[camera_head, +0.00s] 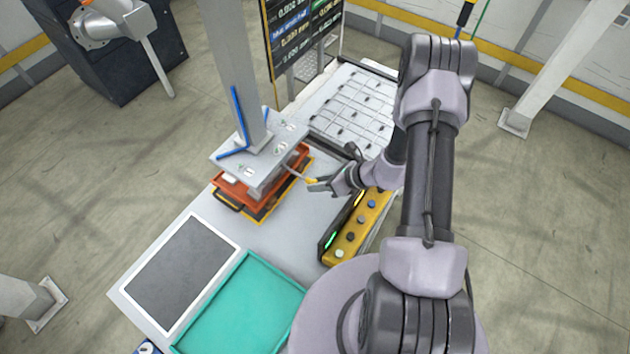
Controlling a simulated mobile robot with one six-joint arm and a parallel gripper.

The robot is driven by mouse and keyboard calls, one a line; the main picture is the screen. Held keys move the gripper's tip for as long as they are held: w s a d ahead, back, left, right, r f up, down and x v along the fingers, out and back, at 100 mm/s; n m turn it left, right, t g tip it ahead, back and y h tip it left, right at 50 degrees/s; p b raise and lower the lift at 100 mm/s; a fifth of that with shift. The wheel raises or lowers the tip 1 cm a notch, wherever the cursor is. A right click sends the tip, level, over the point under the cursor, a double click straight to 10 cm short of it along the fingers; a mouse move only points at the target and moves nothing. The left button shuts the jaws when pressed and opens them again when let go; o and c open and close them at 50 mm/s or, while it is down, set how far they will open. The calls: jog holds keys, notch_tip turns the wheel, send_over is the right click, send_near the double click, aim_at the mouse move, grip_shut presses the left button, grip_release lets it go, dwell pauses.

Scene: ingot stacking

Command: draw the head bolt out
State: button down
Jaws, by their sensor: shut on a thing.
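A grey press head (238,168) stands on the table under a thick column, above an orange block (235,188). A thin head bolt (296,174) sticks out of the right side of the press, with a yellow part at its outer end. My gripper (313,184) reaches in from the right and is shut on the outer end of the head bolt. The bolt's inner end is hidden; I cannot tell how deep it sits.
A yellow button box (352,238) stands close below my wrist. A teal tray (235,310) and a dark grey pad with a white rim (185,275) lie at the front. A white slotted panel (345,108) is behind. Blue bars (240,120) stand by the column.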

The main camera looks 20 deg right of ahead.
jog(key=c, duration=1.1)
grip_release()
jog(key=shift+s+d, duration=0.15)
jog(key=shift+s, duration=0.05)
jog(key=p+v, duration=0.1)
jog(key=v, duration=1.6)
jog(key=shift+p, duration=0.3)
jog(key=shift+d+r, duration=0.1)
jog(key=shift+r, duration=0.05)
